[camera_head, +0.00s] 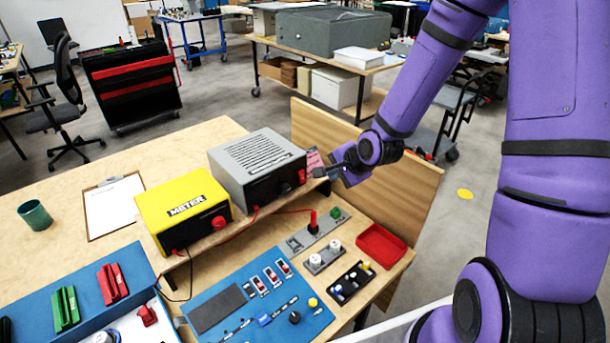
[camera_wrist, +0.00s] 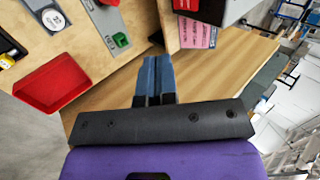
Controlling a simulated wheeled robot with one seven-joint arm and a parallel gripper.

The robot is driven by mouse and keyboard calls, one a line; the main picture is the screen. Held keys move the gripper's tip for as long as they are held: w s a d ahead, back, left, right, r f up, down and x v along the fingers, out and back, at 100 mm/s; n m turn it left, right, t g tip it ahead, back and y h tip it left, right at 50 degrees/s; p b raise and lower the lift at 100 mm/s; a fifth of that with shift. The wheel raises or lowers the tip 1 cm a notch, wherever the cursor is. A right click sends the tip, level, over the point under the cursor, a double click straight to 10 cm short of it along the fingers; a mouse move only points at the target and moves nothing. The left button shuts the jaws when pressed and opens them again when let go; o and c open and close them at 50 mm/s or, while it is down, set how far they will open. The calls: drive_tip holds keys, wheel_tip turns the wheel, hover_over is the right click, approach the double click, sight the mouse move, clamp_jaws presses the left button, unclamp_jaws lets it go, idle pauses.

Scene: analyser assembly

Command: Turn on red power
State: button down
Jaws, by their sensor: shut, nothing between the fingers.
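The grey power box (camera_head: 255,158) with a slotted top and a black front stands on the wooden shelf. A small red switch (camera_head: 302,176) is on the right end of its front; I cannot tell its position. The switch's red also shows at the top edge of the wrist view (camera_wrist: 187,4). My gripper (camera_head: 318,172) is just right of the switch, apart from it as far as I can tell. In the wrist view its blue fingers (camera_wrist: 157,66) are together and empty, pointing toward the box side.
A yellow meter box (camera_head: 183,207) stands left of the grey box. A red cable runs to a red plug (camera_head: 313,222) on a grey strip. A red tray (camera_head: 381,246), a blue board (camera_head: 258,305) and a wooden side panel (camera_head: 390,185) surround the lower bench area.

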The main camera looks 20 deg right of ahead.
sight(304, 180)
drive_tip(key=w+r+x, duration=0.1)
drive_tip(key=x, duration=1.2)
drive_tip(key=shift+w+a+r, duration=0.15)
drive_tip(key=shift+w+a, duration=0.2)
drive_tip(key=shift+w, duration=0.1)
drive_tip(key=shift+w+t, duration=0.2)
drive_tip(key=shift+t, duration=0.2)
drive_tip(key=shift+a, duration=0.1)
drive_tip(key=shift+r, duration=0.1)
